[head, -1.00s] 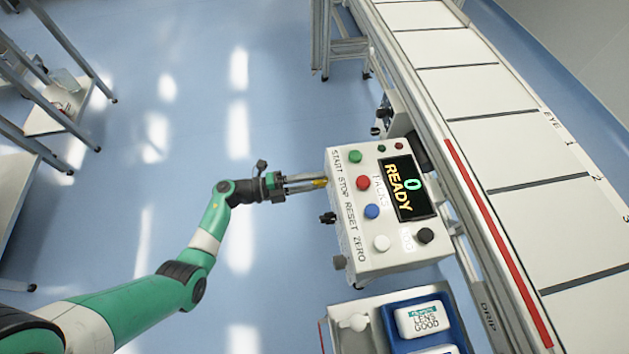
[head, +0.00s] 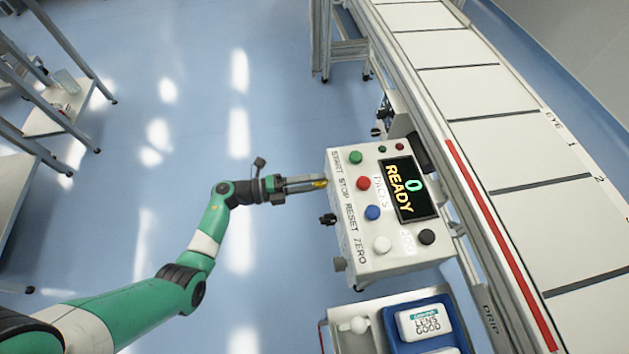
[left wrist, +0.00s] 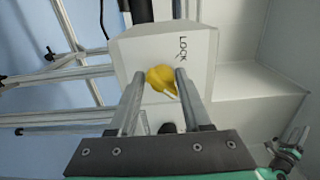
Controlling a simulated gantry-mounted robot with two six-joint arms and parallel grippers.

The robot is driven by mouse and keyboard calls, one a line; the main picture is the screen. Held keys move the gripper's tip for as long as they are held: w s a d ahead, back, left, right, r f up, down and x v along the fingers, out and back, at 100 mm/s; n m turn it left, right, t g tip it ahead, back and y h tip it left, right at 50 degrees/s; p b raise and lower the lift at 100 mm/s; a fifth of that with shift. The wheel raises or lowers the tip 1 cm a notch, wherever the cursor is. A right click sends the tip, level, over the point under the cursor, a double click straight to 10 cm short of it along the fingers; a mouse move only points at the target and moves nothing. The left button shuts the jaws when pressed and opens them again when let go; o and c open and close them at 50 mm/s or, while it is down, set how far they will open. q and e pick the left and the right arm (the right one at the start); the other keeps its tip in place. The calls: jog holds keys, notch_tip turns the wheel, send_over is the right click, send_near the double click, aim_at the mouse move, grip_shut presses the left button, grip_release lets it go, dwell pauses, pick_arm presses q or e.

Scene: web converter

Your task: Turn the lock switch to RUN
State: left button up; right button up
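The lock switch is a yellow knob (left wrist: 160,77) on the side face of the white control box (head: 378,259), below the printed word LOCK (left wrist: 182,48). In the head view only a bit of yellow (head: 320,183) shows at my left fingertips. My left gripper (head: 318,184) reaches the box's left side. In the left wrist view its two fingers (left wrist: 160,84) stand on both sides of the knob, which fills the gap, so it looks shut on the knob. The knob carries a small pale pointer mark slanting down to the right. No RUN label is readable. My right gripper is out of view.
The box top has green (head: 355,157), red (head: 363,183), blue (head: 372,212), white (head: 382,244) and black (head: 427,236) buttons and a display (head: 409,189) reading 0 READY. The conveyor (head: 494,94) runs behind. A blue tray (head: 391,325) stands in front.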

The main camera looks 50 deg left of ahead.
pick_arm(q)
jog(key=shift+o, duration=1.1)
jog(key=shift+r, duration=0.1)
jog(key=p+v, duration=0.2)
jog(key=v, duration=0.9)
jog(key=shift+s+a+p, duration=0.2)
jog(key=shift+s+p, duration=0.1)
jog(key=shift+p, duration=0.05)
